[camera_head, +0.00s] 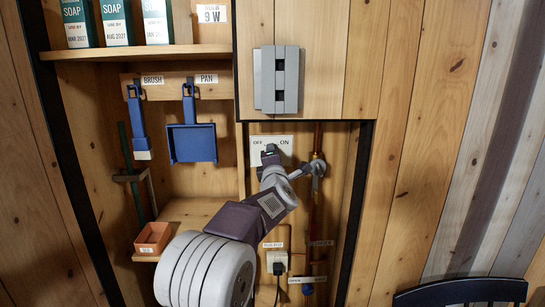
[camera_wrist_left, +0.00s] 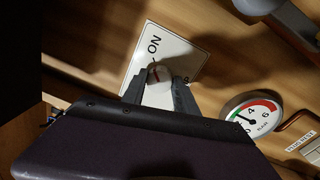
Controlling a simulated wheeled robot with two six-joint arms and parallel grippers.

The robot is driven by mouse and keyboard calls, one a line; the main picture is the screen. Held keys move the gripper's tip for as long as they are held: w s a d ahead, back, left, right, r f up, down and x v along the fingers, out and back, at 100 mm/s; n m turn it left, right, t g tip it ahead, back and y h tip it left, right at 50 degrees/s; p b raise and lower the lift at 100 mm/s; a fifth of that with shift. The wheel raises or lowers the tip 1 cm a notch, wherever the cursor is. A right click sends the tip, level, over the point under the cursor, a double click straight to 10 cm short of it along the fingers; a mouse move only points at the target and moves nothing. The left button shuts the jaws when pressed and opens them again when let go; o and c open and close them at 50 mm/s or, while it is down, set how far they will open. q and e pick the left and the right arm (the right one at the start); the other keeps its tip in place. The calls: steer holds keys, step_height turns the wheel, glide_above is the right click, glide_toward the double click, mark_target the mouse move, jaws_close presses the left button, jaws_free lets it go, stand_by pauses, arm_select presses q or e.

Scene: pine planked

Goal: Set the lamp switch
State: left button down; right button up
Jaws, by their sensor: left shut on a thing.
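The lamp switch is a white plate (camera_head: 286,140) marked OFF on the left and ON on the right, on the back wall of the niche. The plate (camera_wrist_left: 178,48) shows tilted in the left wrist view, with ON readable. Its round knob (camera_wrist_left: 158,73) has a red line; which label it points to I cannot tell. My left gripper (camera_head: 270,152) is at the plate's lower middle, hiding the knob in the head view. In the wrist view its two fingers (camera_wrist_left: 160,92) stand on either side of the knob, shut on it. My right gripper is out of view.
A pressure gauge (camera_wrist_left: 252,117) is beside the plate, close to the gripper. A copper pipe (camera_head: 317,205) runs to its right. A grey box (camera_head: 276,79) juts out above. A blue dustpan (camera_head: 192,143) and brush (camera_head: 138,122) hang at left. A socket with plug (camera_head: 277,262) is below.

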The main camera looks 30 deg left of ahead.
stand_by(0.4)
arm_select(q)
steer(key=c, duration=0.9)
jaws_free()
steer(key=shift+c, duration=0.2)
steer(key=b+v, duration=0.1)
steer(key=v, duration=0.8)
